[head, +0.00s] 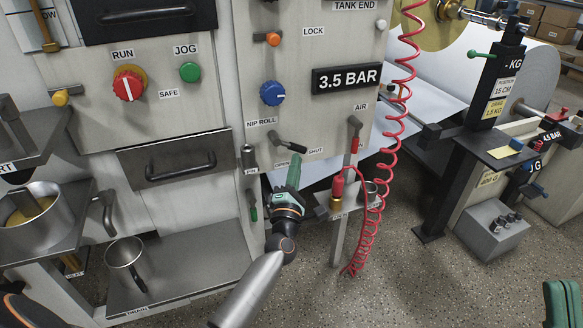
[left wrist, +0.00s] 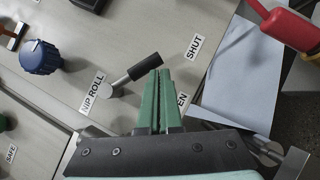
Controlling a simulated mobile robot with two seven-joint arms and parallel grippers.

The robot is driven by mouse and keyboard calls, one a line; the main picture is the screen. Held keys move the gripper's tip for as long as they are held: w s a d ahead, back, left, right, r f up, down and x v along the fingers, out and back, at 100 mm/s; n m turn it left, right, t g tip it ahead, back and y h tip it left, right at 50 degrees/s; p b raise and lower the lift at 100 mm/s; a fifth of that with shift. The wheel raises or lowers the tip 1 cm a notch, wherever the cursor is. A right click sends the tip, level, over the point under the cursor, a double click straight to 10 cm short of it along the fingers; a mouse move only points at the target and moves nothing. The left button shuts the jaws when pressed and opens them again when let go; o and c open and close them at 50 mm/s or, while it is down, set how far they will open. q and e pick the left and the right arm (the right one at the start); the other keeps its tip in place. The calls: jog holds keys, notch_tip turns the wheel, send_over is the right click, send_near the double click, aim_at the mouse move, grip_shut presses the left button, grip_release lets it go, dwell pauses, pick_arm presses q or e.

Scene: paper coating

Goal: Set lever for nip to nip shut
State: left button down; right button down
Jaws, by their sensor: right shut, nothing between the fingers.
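The nip lever (head: 292,142) is a black handle on a metal stem, below the NIP ROLL label (head: 260,122). It also shows in the left wrist view (left wrist: 146,67), where its handle points toward the SHUT label (left wrist: 194,47), away from the partly hidden OPEN label (left wrist: 183,103). My left gripper (head: 294,160) has green fingers just below the handle; they also show in the left wrist view (left wrist: 160,72), closed together with nothing between them. Their tips are close to the handle's end; I cannot tell if they touch. My right gripper (head: 562,300) is partly visible at the lower right, shut and empty.
A blue knob (head: 272,93) sits above the lever. A red coiled hose (head: 385,150), a red-handled AIR lever (head: 355,140) and a red air fitting (head: 338,185) are close on the right. A drawer (head: 180,160) is on the left. Open floor lies at lower right.

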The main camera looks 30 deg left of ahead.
pick_arm(q)
jog(key=shift+w+d+r, duration=0.1)
jog(key=shift+d+r, duration=0.05)
jog(key=shift+r, duration=0.1)
dwell(0.5)
jog(key=p+v, duration=0.2)
jog(key=v, duration=1)
jog(key=shift+s+f, duration=0.2)
jog(key=shift+s, duration=0.1)
